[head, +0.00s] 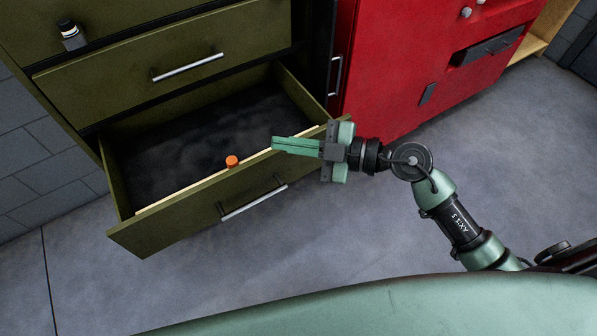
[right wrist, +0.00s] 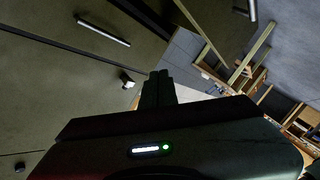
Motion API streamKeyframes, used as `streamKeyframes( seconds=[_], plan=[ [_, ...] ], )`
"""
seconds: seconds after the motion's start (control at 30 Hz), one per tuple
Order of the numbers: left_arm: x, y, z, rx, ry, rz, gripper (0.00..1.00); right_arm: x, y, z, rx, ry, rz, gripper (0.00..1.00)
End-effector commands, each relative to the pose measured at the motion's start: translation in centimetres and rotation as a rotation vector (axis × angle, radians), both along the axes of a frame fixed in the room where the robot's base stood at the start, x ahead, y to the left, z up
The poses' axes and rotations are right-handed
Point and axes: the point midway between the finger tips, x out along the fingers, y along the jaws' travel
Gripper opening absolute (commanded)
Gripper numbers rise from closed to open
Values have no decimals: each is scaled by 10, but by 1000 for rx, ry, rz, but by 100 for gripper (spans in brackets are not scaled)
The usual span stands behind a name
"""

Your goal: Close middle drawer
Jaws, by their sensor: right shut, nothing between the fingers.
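An olive-green drawer (head: 205,207) stands pulled out of its cabinet in the head view, with a silver bar handle (head: 253,200) on its front. Its dark inside looks mostly empty; a small orange-capped object (head: 232,161) shows near the front panel. I cannot tell whether more drawers sit below it. The drawer above (head: 170,75) is shut. My right gripper (head: 274,144) is shut and empty, its fingers pointing left over the right part of the open drawer's front edge. I cannot tell whether it touches. Its fingertips also show in the right wrist view (right wrist: 158,76). My left gripper is not in view.
A red cabinet (head: 405,75) stands right of the drawers. A small black-and-white object (head: 71,36) shows at the upper left of the green cabinet. Grey floor (head: 340,235) in front of the open drawer is clear. A wooden shelf edge (head: 530,46) shows at the upper right.

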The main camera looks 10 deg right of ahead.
Motion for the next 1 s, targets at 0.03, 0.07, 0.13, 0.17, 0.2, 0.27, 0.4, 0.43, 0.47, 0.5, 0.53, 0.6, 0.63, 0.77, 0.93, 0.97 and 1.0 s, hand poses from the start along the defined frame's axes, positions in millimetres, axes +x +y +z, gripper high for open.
streamKeyframes(
  seconds=[0.03,0.07,0.13,0.17,0.2,0.27,0.4,0.43,0.47,0.5,0.53,0.6,0.63,0.77,0.93,0.97,1.0],
  plan=[
    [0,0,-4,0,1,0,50,-8,-4,-20,-130,45,54,0],
    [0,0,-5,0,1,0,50,-12,-10,-32,-206,81,72,0],
    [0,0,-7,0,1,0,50,-18,-28,-58,-368,166,82,0],
    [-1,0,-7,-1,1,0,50,-19,-37,-67,-428,201,75,0],
    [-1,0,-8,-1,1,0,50,-20,-50,-76,-499,242,60,0],
    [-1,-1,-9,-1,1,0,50,-21,-68,-87,-584,295,31,0],
    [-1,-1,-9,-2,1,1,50,-22,-91,-98,-683,361,-20,0],
    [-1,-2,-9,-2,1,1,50,-21,-92,-100,-690,367,-24,0],
    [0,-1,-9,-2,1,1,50,-21,-92,-101,-693,371,-27,0],
    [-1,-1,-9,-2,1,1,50,-20,-91,-104,-694,373,-28,0],
    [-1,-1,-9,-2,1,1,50,-19,-90,-107,-694,373,-28,0],
    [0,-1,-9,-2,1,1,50,-16,-84,-115,-692,375,-25,0],
    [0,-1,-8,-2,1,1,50,-14,-81,-119,-691,374,-26,0],
    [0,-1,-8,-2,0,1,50,-5,-66,-141,-690,373,-24,0],
    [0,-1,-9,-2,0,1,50,8,-48,-170,-689,372,-25,0],
    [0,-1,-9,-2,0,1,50,10,-45,-175,-690,374,-25,0],
    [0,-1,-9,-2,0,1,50,12,-41,-181,-691,372,-24,0]
  ],
)
